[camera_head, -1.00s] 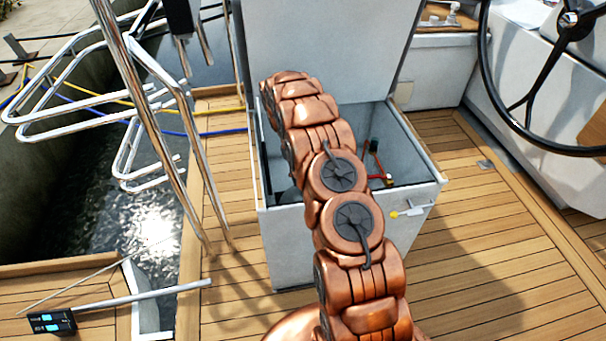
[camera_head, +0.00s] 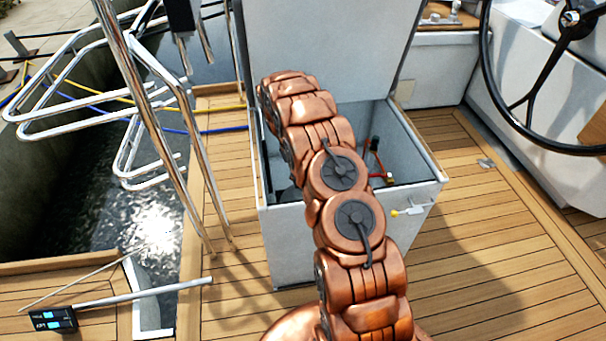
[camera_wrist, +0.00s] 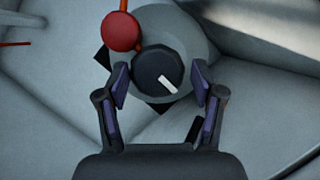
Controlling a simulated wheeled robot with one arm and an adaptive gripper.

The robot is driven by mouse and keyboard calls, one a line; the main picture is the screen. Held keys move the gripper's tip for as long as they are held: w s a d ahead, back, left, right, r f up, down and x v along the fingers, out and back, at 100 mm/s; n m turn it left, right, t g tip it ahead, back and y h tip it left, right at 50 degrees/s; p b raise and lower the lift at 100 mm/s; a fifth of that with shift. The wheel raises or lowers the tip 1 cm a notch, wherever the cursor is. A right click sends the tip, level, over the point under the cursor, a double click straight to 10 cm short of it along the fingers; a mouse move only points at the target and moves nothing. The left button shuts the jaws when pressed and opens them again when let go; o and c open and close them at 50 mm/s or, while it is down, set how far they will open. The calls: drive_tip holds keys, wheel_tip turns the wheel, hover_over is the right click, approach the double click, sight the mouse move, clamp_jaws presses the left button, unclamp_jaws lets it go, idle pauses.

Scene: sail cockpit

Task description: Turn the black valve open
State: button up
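The black valve (camera_wrist: 157,70) is a round dark knob with a white bar mark that slants from upper left to lower right in the wrist view. It sits on a rounded grey base (camera_wrist: 185,38). My gripper (camera_wrist: 160,88) is open, with one finger on each side of the knob's near part. Small gaps seem to show between the fingers and the knob; I cannot tell if either one touches. In the head view, my arm reaches into the open white locker (camera_head: 345,240), and the gripper and valve are hidden there.
A red round knob with a red lever (camera_wrist: 121,31) stands close to the valve's upper left. The locker's raised lid (camera_head: 320,50) stands behind my arm. Steel rails (camera_head: 150,110) are at left, a steering wheel (camera_head: 490,80) at right. The teak deck (camera_head: 465,260) is clear at right.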

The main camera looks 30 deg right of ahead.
drive_tip(key=o, duration=0.3)
drive_tip(key=shift+w+r, duration=0.1)
drive_tip(key=shift+r, duration=0.1)
drive_tip(key=shift+w+r, duration=0.1)
drive_tip(key=v, duration=1.1)
drive_tip(key=shift+r, duration=0.3)
drive_tip(key=shift+w+a, duration=0.1)
